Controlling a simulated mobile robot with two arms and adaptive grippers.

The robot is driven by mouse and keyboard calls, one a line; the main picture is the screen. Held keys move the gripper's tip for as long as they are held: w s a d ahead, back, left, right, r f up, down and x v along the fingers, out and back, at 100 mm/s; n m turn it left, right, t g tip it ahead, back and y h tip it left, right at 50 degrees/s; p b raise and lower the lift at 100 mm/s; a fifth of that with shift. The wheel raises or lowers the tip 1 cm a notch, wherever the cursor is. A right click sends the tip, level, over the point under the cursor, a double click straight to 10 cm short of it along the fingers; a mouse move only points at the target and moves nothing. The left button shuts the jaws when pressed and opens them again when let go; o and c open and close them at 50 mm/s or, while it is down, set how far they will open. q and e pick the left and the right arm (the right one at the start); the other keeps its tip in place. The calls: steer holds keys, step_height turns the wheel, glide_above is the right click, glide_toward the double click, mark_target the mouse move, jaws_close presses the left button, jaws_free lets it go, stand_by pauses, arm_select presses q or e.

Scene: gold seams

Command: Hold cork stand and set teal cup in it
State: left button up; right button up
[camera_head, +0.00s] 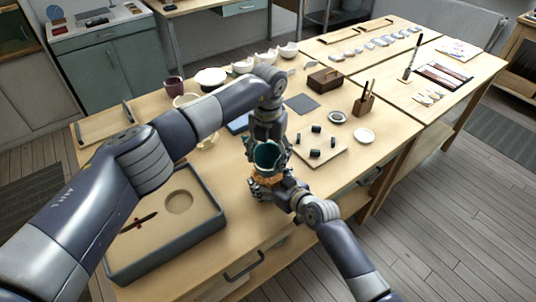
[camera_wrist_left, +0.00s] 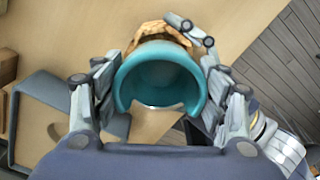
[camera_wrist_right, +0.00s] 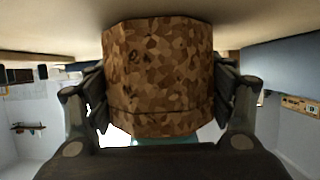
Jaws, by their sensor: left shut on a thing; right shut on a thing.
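The teal cup (camera_head: 266,155) is above the cork stand (camera_head: 266,182) near the table's front edge. In the left wrist view the cup (camera_wrist_left: 160,78) shows its hollow inside and a gap in its near rim. My left gripper (camera_head: 268,142) is shut on the cup, with fingers on both sides. The cork stand (camera_wrist_right: 160,75) fills the middle of the right wrist view. My right gripper (camera_head: 275,186) is shut on it from the front. The cup's lower part meets or sits in the stand's top; how deep is hidden.
A grey-rimmed tray (camera_head: 213,233) with a round recess and a dark red tool lies to the left. A board (camera_head: 330,158) with several dark pegs is close on the right.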

arm_select(q)
steer(key=shift+f, duration=1.45)
arm_select(e)
steer(key=shift+s+f, duration=0.1)
steer(key=shift+f, duration=0.1)
stand_by(2.5)
arm_select(q)
steer(key=o, duration=1.1)
steer(key=shift+c, duration=0.2)
steer(key=shift+o, duration=1.2)
steer(key=shift+r, duration=0.15)
steer(key=shift+r, duration=2.9)
